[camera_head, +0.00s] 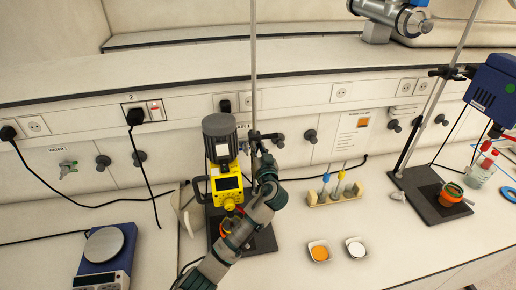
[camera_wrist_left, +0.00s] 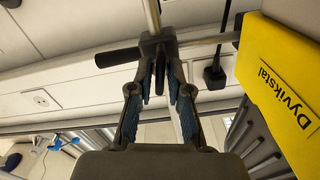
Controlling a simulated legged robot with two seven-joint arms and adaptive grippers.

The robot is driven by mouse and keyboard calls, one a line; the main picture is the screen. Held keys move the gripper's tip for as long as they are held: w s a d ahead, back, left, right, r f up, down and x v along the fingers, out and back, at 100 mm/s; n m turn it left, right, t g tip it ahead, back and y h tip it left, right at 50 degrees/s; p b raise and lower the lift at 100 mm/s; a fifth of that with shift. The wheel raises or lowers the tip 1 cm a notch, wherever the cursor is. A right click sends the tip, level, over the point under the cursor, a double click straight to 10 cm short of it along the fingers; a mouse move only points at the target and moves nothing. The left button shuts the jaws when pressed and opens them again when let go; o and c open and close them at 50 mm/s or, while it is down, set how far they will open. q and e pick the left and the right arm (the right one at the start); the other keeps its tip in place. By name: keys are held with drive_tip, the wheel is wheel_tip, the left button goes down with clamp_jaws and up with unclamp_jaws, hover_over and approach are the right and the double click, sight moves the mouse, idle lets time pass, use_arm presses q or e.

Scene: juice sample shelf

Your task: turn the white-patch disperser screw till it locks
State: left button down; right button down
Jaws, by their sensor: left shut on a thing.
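The yellow disperser (camera_head: 226,184) with a grey motor and a white patch (camera_head: 222,150) stands on a rod stand left of centre. Its yellow side with black lettering also shows in the left wrist view (camera_wrist_left: 282,85). A dark clamp with its screw (camera_head: 257,139) sits on the rod. My left gripper (camera_head: 264,160) reaches up to it from below. In the left wrist view my gripper (camera_wrist_left: 159,72) has its fingers closed around the dark screw part below the rod. A black bar (camera_wrist_left: 117,58) sticks out left there. My right gripper is not in view.
An orange vessel (camera_head: 227,225) stands below the disperser, partly hidden by my arm. A tube rack (camera_head: 335,195) and two small dishes, orange (camera_head: 320,253) and white (camera_head: 357,248), are at right. A blue disperser (camera_head: 492,90) stands far right, a balance (camera_head: 104,245) at left.

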use_arm(q)
drive_tip(key=shift+d+m+p, duration=0.15)
drive_tip(key=shift+m+p, duration=0.55)
drive_tip(key=shift+m, duration=1.5)
drive_tip(key=c, duration=1.2)
unclamp_jaws()
drive_tip(key=shift+o, duration=0.2)
drive_tip(key=shift+w+d, duration=0.1)
drive_tip(key=s+d, duration=0.2)
drive_tip(key=s, duration=0.9)
drive_tip(key=shift+s+d, duration=0.25)
drive_tip(key=shift+s, duration=0.1)
drive_tip(key=shift+o, duration=0.2)
drive_tip(key=shift+f, duration=0.1)
